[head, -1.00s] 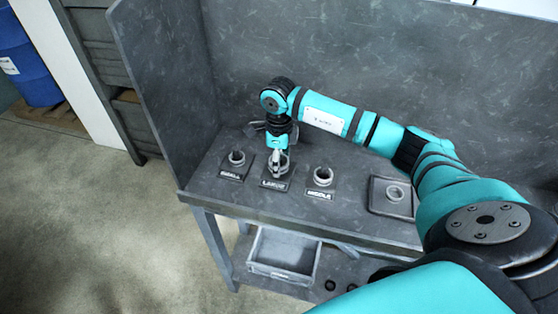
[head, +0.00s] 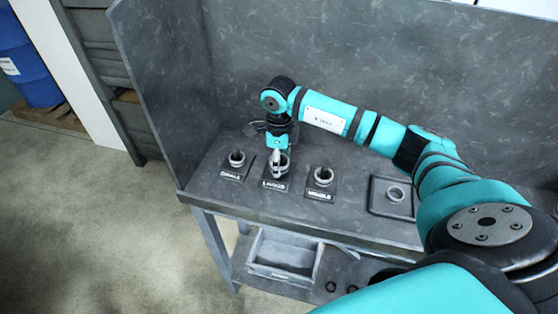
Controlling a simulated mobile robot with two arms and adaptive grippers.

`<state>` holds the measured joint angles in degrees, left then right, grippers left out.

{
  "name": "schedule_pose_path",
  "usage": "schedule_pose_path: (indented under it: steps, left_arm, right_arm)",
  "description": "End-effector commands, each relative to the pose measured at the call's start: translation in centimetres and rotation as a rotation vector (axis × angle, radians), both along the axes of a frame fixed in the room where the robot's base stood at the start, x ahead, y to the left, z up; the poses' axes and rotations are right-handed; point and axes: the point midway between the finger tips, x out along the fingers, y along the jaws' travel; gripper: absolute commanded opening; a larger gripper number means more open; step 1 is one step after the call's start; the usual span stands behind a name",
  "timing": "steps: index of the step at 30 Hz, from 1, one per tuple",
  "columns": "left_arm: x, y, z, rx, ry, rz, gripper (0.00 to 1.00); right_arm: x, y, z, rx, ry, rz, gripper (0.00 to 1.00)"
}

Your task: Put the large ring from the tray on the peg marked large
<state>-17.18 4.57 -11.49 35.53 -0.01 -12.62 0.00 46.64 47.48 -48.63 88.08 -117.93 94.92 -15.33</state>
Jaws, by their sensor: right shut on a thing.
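My right gripper (head: 277,160) points down over the peg base marked large (head: 275,185). It is shut on a grey ring (head: 284,170), which is at that peg. The peg itself is mostly hidden, so I cannot tell how far down the ring sits. My left gripper is not in view.
A peg base marked small (head: 236,171) stands left of the large one, and one marked middle (head: 321,187) stands right. Both carry a grey round piece. Bench walls (head: 320,60) rise behind and at left.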

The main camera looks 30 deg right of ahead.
Motion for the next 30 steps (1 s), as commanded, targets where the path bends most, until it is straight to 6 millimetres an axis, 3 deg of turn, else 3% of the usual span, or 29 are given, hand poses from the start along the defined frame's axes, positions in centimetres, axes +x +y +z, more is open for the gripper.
schedule_pose_path:
  steps: [20, 21, 23, 30]
  left_arm:
    - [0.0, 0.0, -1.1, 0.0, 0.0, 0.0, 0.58]
    - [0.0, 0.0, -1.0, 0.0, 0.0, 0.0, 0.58]
    - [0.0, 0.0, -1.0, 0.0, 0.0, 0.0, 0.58]
    - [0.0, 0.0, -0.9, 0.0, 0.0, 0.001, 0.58]
  right_arm:
    - [0.0, 0.0, -1.3, -0.001, -0.001, 0.0, 0.14]
    - [0.0, 0.0, -1.1, -0.001, -0.001, 0.0, 0.58]
    - [0.0, 0.0, -1.1, -0.001, -0.001, 0.0, 0.62]
    - [0.0, 0.0, -1.2, -0.001, 0.001, 0.0, 0.62]
